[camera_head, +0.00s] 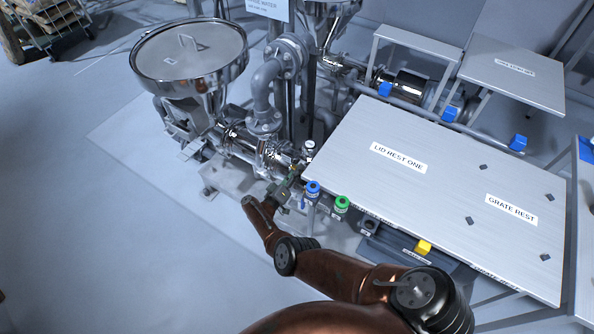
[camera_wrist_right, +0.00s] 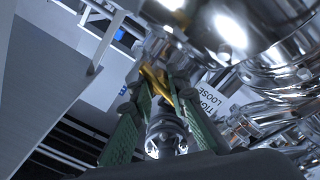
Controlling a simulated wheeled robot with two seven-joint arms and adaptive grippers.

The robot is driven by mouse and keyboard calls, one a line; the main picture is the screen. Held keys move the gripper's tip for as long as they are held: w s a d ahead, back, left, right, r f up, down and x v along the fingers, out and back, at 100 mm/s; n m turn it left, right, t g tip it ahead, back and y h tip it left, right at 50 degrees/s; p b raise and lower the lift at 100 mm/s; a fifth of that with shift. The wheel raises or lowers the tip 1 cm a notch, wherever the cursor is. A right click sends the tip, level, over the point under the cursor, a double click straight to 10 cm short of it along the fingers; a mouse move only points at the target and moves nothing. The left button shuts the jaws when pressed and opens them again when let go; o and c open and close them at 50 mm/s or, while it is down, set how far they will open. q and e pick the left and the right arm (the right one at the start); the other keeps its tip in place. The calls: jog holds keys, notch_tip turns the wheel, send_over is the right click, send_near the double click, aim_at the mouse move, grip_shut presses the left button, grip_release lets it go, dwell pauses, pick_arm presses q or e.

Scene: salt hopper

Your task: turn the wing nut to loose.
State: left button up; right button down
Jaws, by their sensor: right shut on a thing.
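The brass wing nut (camera_wrist_right: 154,80) shows between my finger pads in the right wrist view, under shiny steel pipework. My right gripper (camera_wrist_right: 162,88) has its two green fingers closing in from either side, shut on the wing nut. In the head view my right gripper (camera_head: 292,178) is small, beside the steel pipe fittings at the left edge of the large table; the wing nut is too small to make out there. A white label (camera_wrist_right: 213,100) reading LOOSE, with another word partly hidden, is just right of the fingers. My left gripper is not in view.
The steel hopper with its round lid (camera_head: 188,52) stands at upper left. The large table (camera_head: 450,180) marked LID REST ONE and GRATE REST fills the right. Blue (camera_head: 312,188) and green (camera_head: 342,203) capped fittings sit close to my right wrist.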

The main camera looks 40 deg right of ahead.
jog(key=c, duration=1.9)
grip_release()
jog(key=shift+w+d+r, duration=0.1)
jog(key=shift+o, duration=0.3)
jog(key=v, duration=0.7)
jog(key=shift+a, duration=0.25)
